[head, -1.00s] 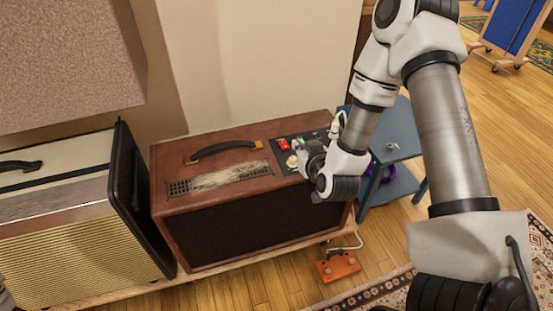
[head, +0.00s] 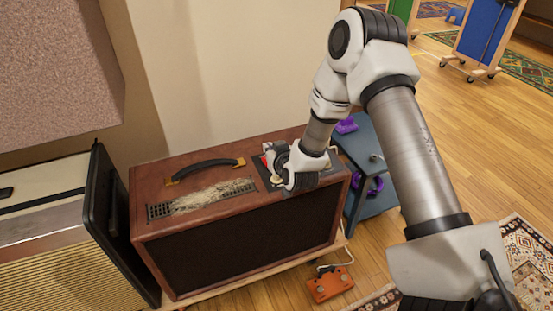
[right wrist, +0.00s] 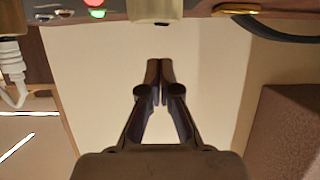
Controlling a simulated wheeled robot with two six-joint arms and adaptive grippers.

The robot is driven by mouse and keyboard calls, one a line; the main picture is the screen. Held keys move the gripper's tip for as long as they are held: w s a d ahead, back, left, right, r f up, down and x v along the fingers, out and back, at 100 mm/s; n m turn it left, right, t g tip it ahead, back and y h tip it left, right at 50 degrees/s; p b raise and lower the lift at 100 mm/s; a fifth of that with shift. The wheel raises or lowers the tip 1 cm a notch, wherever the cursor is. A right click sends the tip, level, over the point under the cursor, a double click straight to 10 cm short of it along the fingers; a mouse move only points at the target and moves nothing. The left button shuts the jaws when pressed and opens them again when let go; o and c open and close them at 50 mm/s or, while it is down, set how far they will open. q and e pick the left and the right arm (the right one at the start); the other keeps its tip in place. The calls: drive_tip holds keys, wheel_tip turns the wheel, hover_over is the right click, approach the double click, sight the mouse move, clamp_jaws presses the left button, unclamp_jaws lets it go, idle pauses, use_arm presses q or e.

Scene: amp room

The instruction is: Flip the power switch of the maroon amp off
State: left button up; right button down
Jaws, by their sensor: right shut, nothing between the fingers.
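The maroon amp (head: 240,235) stands upright in the middle of the head view, with its control panel (head: 297,191) at the right end of its top. My right gripper (head: 272,160) is over that panel and hides most of it, including where the switch shows. In the right wrist view my right gripper's fingers (right wrist: 160,75) are shut and empty, pointing at the pale wall. A red part (right wrist: 94,3), a green part (right wrist: 97,13) and a blurred metallic knob (right wrist: 155,8) show at the top edge. I cannot tell whether the fingers touch anything. My left gripper is not in view.
A cream amp with a dark side (head: 40,250) stands close on the left. A blue side table (head: 372,203) with purple items is at the right. An orange pedal (head: 330,284) lies on the floor in front, by a cable. The wall (head: 220,70) is close behind.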

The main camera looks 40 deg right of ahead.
drive_tip(key=f, duration=0.2)
drive_tip(key=f+b, duration=0.1)
drive_tip(key=f, duration=0.1)
drive_tip(key=shift+s, duration=0.25)
drive_tip(key=shift+s+a+f, duration=0.1)
drive_tip(key=shift+s+f, duration=0.05)
drive_tip(key=shift+f, duration=0.1)
drive_tip(key=shift+r+p, duration=0.85)
